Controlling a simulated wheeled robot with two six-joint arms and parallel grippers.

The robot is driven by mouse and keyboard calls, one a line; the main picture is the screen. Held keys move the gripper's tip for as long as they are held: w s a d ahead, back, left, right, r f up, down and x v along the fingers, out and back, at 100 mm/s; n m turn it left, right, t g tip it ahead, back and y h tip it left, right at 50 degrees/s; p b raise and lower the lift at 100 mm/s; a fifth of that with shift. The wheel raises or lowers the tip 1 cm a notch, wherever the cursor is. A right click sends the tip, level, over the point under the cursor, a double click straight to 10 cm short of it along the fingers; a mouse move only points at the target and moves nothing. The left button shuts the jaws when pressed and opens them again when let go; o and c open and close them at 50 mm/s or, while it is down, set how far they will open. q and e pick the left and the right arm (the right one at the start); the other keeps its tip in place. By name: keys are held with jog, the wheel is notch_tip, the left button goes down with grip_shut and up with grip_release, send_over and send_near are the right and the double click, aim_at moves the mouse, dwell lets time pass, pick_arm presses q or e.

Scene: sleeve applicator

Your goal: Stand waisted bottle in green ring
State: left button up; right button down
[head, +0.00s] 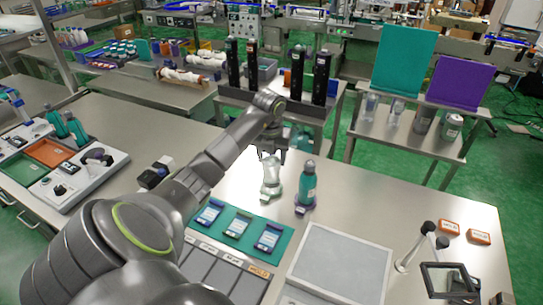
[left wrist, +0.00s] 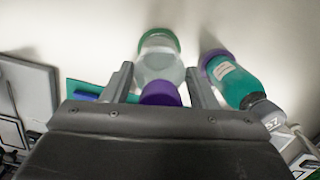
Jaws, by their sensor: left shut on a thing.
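The waisted bottle (head: 270,178) is clear with a narrow middle; its purple cap (left wrist: 160,93) shows in the left wrist view. It looks upright. The green ring (left wrist: 158,38) shows around the bottle's foot in the left wrist view; I cannot tell whether the foot rests fully on the table. My left gripper (head: 270,152) is above the bottle in the head view and shut on its upper part, with one finger on each side of it. My right gripper is not in view.
A teal bottle (head: 308,183) stands in a purple ring (head: 301,209) close to the right. A teal mat (head: 282,243) with several labelled cards lies in front. A pale grey panel (head: 340,265) lies front right. The table's right middle is clear.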

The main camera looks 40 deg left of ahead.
pick_arm(q)
jog(key=shift+f, duration=0.2)
jog(key=o, duration=2.2)
jog(key=shift+c, duration=0.2)
jog(key=shift+r, duration=0.1)
jog(key=shift+r+p, duration=1.05)
jog(key=shift+r, duration=0.6)
jog(key=shift+r+p, duration=1.6)
jog(key=shift+r, duration=1.2)
jog(key=shift+f, duration=0.1)
